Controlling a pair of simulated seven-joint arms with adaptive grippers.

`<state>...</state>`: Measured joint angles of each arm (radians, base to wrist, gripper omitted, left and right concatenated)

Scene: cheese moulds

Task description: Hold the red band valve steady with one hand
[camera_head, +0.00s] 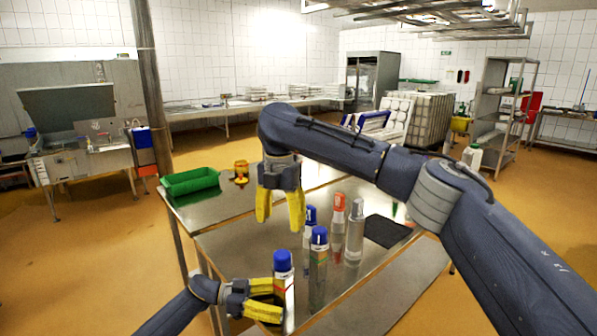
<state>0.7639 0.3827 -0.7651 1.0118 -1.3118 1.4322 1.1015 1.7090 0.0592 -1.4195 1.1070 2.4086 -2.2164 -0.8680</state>
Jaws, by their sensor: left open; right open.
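My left gripper (277,300) is open at the lower middle, its yellow fingers pointing right at a blue-capped bottle (284,264). They are close to this bottle; I cannot tell whether they touch it. My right gripper (281,222) is open and empty, fingers pointing down above the metal table (235,240). I cannot make out for sure which thing is the red band valve. A small orange-yellow object (241,171) stands at the back left of the table. A bottle with an orange-red top (339,206) stands among the other bottles.
More blue-capped bottles (319,236) and a clear bottle (355,235) stand close together. A dark mat (385,231) lies to their right. A green tray (190,182) is at the table's far left corner. My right arm crosses above the table. The table's left middle is bare.

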